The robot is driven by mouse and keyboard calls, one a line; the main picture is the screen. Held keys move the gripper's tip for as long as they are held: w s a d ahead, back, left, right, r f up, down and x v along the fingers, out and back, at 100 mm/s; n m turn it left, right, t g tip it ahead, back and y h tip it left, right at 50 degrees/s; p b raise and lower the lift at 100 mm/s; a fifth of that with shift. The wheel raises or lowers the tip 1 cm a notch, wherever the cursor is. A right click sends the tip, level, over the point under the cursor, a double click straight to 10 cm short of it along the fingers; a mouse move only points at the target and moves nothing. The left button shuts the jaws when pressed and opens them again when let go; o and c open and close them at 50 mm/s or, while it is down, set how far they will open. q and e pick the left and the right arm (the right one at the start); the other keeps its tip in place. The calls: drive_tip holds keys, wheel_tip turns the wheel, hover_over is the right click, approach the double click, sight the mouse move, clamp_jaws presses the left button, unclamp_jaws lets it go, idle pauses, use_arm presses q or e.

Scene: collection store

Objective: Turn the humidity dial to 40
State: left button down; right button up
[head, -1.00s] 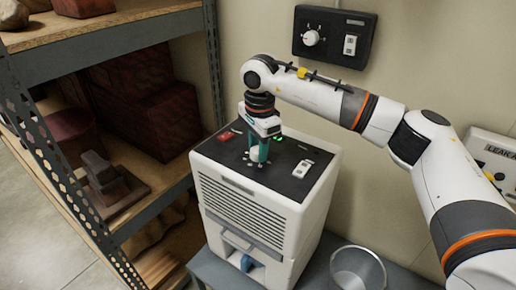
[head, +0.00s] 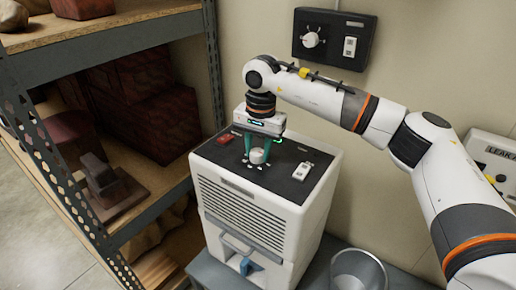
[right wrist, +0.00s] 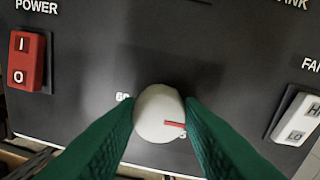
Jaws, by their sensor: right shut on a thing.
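The humidity dial (head: 258,156) is a round white knob on the dark top panel of a white dehumidifier (head: 318,195). In the right wrist view the dial (right wrist: 156,112) has a red pointer mark facing right, towards a label partly hidden by a finger, where a "5" shows. A "60" label, partly covered, is at its left. My right gripper (head: 258,152) points down with one green finger on each side of the dial, shut on it. The fingers hide most of the scale. My left gripper is in neither view.
A red power switch (right wrist: 27,61) is left of the dial and a white fan switch (right wrist: 298,119) is right. A wall panel (head: 333,38) holds another dial and switch. Metal shelving (head: 100,30) stands at left. A clear bin (head: 358,270) stands at front right.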

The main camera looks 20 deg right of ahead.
sight(261, 152)
idle(0.4)
drive_tip(key=o, duration=1)
drive_tip(key=shift+c, duration=0.2)
wheel_tip(261, 152, up, 12)
drive_tip(key=shift+s+d+b, duration=0.25)
drive_tip(key=shift+b, duration=0.05)
